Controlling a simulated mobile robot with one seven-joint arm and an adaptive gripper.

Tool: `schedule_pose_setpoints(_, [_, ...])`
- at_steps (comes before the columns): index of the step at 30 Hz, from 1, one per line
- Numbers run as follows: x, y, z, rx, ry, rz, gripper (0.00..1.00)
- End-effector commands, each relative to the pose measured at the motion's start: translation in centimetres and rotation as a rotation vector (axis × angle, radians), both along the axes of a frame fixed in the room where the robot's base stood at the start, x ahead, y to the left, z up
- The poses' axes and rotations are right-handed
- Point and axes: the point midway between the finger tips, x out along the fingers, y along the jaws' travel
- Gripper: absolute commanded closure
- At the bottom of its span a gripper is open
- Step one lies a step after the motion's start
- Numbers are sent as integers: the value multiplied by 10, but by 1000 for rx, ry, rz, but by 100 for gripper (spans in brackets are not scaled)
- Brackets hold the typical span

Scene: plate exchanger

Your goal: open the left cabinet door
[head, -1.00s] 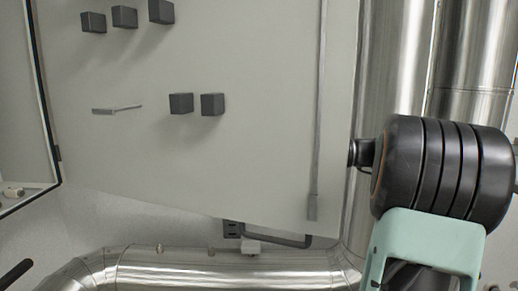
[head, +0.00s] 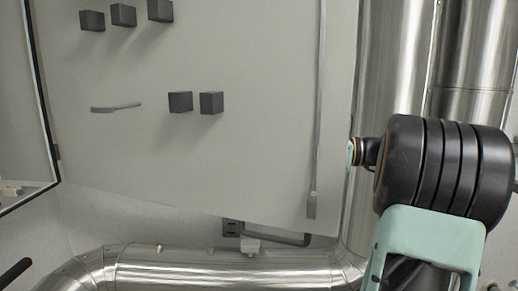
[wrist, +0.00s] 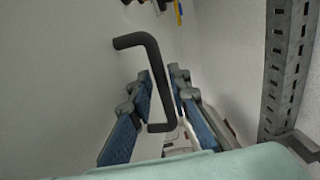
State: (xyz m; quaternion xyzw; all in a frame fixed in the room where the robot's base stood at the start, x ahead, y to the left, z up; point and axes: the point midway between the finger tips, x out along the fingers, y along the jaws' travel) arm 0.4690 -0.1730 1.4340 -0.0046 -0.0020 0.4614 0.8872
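A dark bracket-shaped handle (wrist: 150,75) stands out from a pale upright surface (wrist: 60,70) in the wrist view. My gripper (wrist: 160,105) is open, with blue-padded fingers at the left and right of the handle's lower part. I see no clear closing contact on it. In the head view, a large pale grey cabinet panel (head: 250,60) fills the middle. My arm is at its right edge, and my gripper is hidden there. I cannot tell from the head view which door bears the handle.
Dark blocks (head: 180,102) and a thin grey lever (head: 115,107) stick out from the panel. Shiny pipes (head: 395,60) run along the right and another pipe (head: 200,268) along the bottom. A perforated metal post (wrist: 287,70) stands right of my gripper in the wrist view.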

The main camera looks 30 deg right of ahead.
Motion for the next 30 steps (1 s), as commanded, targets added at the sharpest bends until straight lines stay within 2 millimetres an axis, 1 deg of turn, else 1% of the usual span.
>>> schedule_pose_setpoints(1, [-5,-10,0,-1,1,-4,83])
schedule_pose_setpoints(9, [-42,-61,0,-1,1,-4,83])
schedule_pose_setpoints(12, [-50,-72,0,0,0,-3,83])
schedule_pose_setpoints(19, [-58,-83,0,0,0,-1,83])
schedule_pose_setpoints(29, [-59,-84,0,0,0,0,83])
schedule_pose_setpoints(30, [-59,-84,0,-1,1,0,87])
